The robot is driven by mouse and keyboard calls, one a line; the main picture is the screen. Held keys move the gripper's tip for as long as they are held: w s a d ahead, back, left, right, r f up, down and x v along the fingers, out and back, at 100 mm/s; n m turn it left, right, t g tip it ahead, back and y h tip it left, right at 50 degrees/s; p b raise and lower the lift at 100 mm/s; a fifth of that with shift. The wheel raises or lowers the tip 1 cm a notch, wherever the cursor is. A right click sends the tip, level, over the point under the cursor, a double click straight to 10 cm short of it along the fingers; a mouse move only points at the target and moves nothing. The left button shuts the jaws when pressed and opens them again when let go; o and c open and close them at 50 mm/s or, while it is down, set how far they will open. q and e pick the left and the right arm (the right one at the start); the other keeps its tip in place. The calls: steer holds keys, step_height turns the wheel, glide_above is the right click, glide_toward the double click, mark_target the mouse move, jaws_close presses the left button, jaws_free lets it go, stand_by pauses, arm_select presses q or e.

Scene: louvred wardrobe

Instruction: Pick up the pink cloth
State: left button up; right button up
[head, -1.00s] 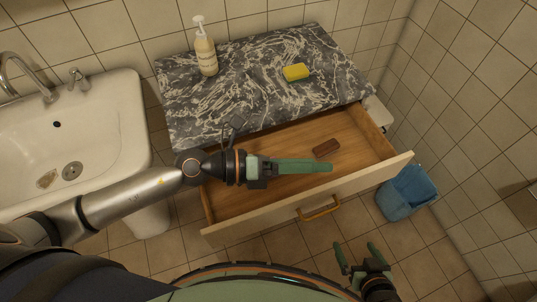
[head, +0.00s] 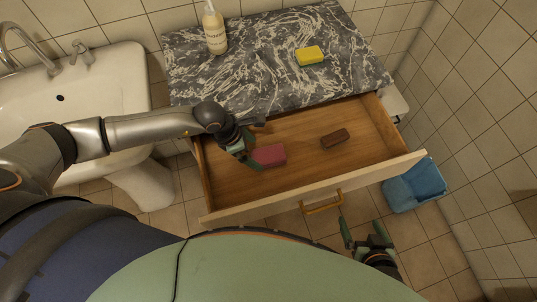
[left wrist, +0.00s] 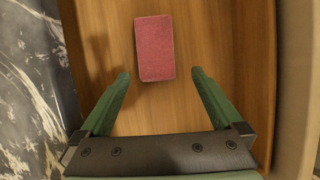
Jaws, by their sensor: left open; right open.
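The pink cloth (head: 269,155) is a small folded block lying on the wooden floor of the open drawer, towards its left side. In the left wrist view the cloth (left wrist: 155,48) lies flat just beyond the fingertips, roughly centred between them. My left gripper (head: 247,156) is over the left part of the drawer, just left of the cloth. In the left wrist view this gripper (left wrist: 160,80) is open with nothing between its green fingers. My right gripper (head: 364,232) is open and empty in front of the drawer, low at the right.
The open drawer (head: 310,185) also holds a brown block (head: 335,138) to the right. The marble top (head: 270,68) above carries a soap bottle (head: 215,30) and a yellow sponge (head: 310,55). A sink (head: 85,115) stands left and a blue bin (head: 415,187) right.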

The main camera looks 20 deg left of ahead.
mark_target(263, 155)
arm_select(q)
steer(key=shift+w+x, duration=0.2)
steer(key=shift+x, duration=1.15)
steer(key=shift+w+x, duration=0.25)
steer(key=shift+x, duration=1.1)
steer(key=shift+d+r, duration=0.15)
steer(key=shift+d, duration=0.05)
steer(key=shift+c, duration=0.4)
steer(key=c, duration=1.3)
step_height(263, 155, up, 10)
steer(key=shift+r, duration=0.1)
steer(key=shift+c, duration=0.2)
